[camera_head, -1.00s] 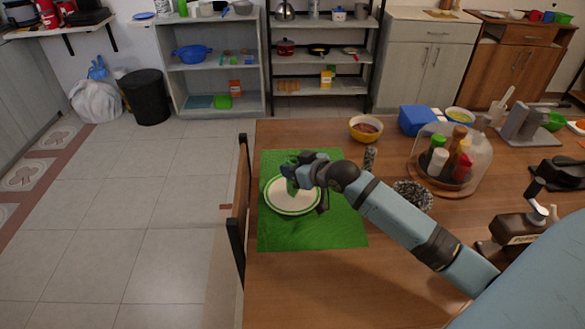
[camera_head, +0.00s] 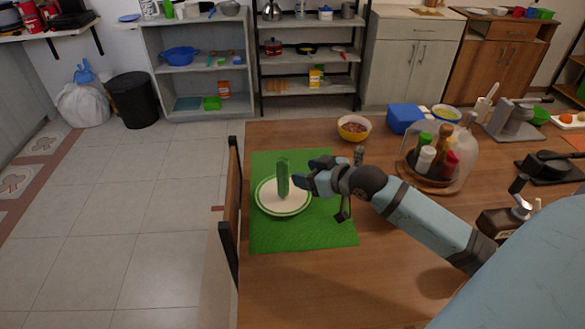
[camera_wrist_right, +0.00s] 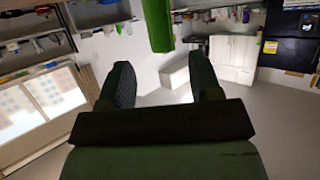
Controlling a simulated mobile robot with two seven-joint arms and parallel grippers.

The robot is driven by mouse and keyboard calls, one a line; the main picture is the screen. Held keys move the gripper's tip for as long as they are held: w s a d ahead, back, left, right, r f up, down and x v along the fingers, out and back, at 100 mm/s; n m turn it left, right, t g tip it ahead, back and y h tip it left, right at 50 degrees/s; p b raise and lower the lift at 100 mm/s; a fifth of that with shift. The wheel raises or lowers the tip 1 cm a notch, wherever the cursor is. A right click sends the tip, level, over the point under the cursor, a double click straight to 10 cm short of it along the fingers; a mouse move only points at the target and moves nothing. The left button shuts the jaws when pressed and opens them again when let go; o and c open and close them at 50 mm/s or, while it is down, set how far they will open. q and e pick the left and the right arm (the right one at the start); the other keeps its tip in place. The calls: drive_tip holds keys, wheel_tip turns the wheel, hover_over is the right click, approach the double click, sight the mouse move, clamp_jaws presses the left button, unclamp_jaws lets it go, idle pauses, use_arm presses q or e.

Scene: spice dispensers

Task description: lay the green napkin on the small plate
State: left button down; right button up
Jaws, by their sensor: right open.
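The green napkin (camera_head: 282,178) is a narrow rolled or folded piece standing upright on the small plate. The small plate (camera_head: 268,205) is white with a green rim and lies on the green placemat. My right gripper (camera_head: 302,175) is open just right of the napkin, apart from it, level with its upper part. In the right wrist view the napkin (camera_wrist_right: 159,25) shows beyond the tips of my open right gripper (camera_wrist_right: 164,78), with nothing between the fingers. My left gripper is not in view.
The green placemat (camera_head: 300,238) lies on the wooden table (camera_head: 290,285) near its left edge, beside a chair (camera_head: 229,215). The table's front is clear.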

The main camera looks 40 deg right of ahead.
drive_tip(key=shift+v, duration=1.5)
